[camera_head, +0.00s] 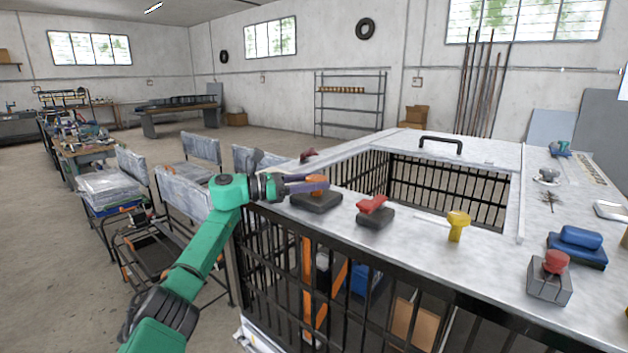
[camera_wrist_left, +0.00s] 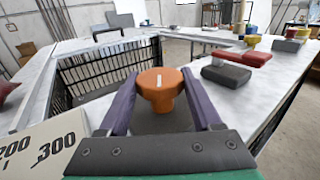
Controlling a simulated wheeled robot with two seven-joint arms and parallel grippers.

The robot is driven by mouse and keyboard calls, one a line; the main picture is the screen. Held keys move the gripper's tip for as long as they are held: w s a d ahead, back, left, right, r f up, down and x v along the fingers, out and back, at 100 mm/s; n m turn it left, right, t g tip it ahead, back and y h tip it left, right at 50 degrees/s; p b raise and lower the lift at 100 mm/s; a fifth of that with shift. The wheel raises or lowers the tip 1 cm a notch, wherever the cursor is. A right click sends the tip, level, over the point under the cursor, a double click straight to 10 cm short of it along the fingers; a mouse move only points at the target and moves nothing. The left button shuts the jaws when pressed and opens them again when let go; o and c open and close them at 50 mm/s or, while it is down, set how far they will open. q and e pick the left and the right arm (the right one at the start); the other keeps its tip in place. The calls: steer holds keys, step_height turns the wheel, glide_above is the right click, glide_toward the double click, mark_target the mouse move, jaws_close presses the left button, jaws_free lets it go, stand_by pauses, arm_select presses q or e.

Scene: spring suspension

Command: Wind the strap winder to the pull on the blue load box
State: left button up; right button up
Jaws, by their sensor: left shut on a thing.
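My left gripper (camera_head: 312,185) reaches in from the left over the near left part of the bench top. Its purple fingers (camera_wrist_left: 160,106) are closed around an orange knob (camera_wrist_left: 158,84) with a white mark on top. The knob stands over a dark block (camera_head: 316,203). I cannot tell for sure whether this is the strap winder. A blue box-like piece (camera_head: 581,237) sits on a darker blue base at the right of the bench; whether it is the load box is unclear. A cream panel (camera_wrist_left: 42,148) marked 200 and 300 shows at lower left in the left wrist view. My right gripper is out of view.
Beside the knob is a red handle (camera_head: 372,204) on a dark block. Further right are a yellow knob (camera_head: 457,225) and a red knob (camera_head: 556,262) on a grey block. The bench (camera_head: 488,262) surrounds a barred opening. Chairs (camera_head: 183,200) stand left.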

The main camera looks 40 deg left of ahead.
arm_select(q)
steer(key=o, duration=1.4)
steer(key=shift+s+a+f+b, duration=0.2)
steer(key=shift+s+b, duration=0.05)
steer(key=shift+b, duration=0.1)
steer(key=b+v, duration=0.1)
steer(key=v, duration=0.1)
steer(key=b+v, duration=0.2)
steer(key=f+b+v, duration=0.1)
steer(key=v, duration=0.1)
steer(key=shift+s+a, duration=0.1)
steer(key=shift+a, duration=0.05)
steer(key=b+v, duration=0.1)
steer(key=v, duration=0.1)
steer(key=r+b+v, duration=0.1)
steer(key=v, duration=0.2)
steer(key=b+v, duration=0.1)
steer(key=v, duration=0.1)
steer(key=shift+s+a+r, duration=0.1)
steer(key=shift+s+r, duration=0.05)
steer(key=shift+s, duration=0.1)
